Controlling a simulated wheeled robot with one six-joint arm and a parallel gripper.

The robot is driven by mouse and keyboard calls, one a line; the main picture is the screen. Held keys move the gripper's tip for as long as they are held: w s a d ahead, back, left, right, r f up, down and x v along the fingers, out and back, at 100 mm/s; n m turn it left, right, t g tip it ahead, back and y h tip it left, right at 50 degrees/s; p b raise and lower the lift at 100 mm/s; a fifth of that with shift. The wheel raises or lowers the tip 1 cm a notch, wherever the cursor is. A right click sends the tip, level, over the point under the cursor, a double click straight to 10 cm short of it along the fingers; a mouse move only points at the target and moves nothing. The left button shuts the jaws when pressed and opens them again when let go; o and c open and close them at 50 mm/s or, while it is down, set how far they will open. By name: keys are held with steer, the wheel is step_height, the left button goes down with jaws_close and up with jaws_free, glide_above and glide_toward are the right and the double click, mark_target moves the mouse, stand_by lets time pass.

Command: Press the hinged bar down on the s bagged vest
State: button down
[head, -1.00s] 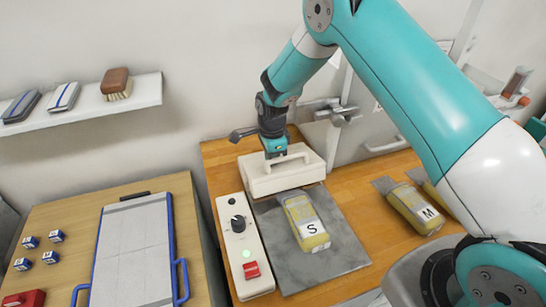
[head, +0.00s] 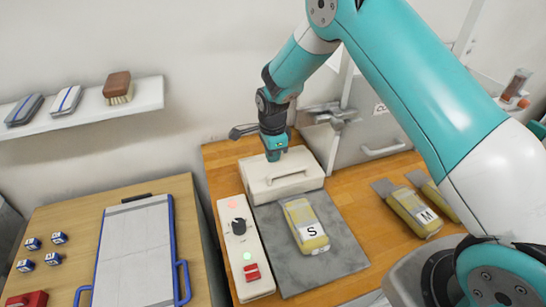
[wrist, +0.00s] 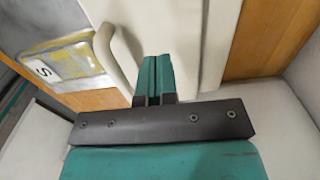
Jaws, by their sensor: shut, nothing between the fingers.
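The hinged bar (head: 258,190) is a cream block with a loop handle, at the back end of the grey plate (head: 345,262). The bagged vest marked S (head: 297,214) is a yellow packet lying on the plate in front of it. Its label side also shows at the left of the wrist view (wrist: 78,65). The bar does not cover most of the vest; I cannot tell whether they touch.
A white control box (head: 262,285) with a dial, lit red and green lamps and a red switch stands left of the plate. A bag marked M (head: 408,206) lies to the right. A grey cabinet (head: 362,140) stands behind. A side table (head: 60,210) is at left.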

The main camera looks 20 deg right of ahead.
step_height(320, 180, up, 13)
steer(key=p, duration=0.7)
steer(key=shift+f, duration=0.15)
steer(key=s+a+r+n+y+b, duration=0.1)
steer(key=s+a+r+n+b, duration=0.15)
steer(key=s+n+b, duration=0.35)
steer(key=s+a+r+n+y+b, duration=0.1)
steer(key=s+r+n+b, duration=0.3)
steer(key=s+n, duration=0.3)
steer(key=s+f+n+y+b, duration=0.1)
steer(key=s+n+y+b, duration=0.1)
steer(key=s+n+b, duration=0.5)
steer(key=s+a+n, duration=0.1)
steer(key=s+n, duration=0.4)
steer(key=s, duration=0.7)
steer(key=shift+s+f, duration=0.15)
steer(key=shift+s, duration=0.15)
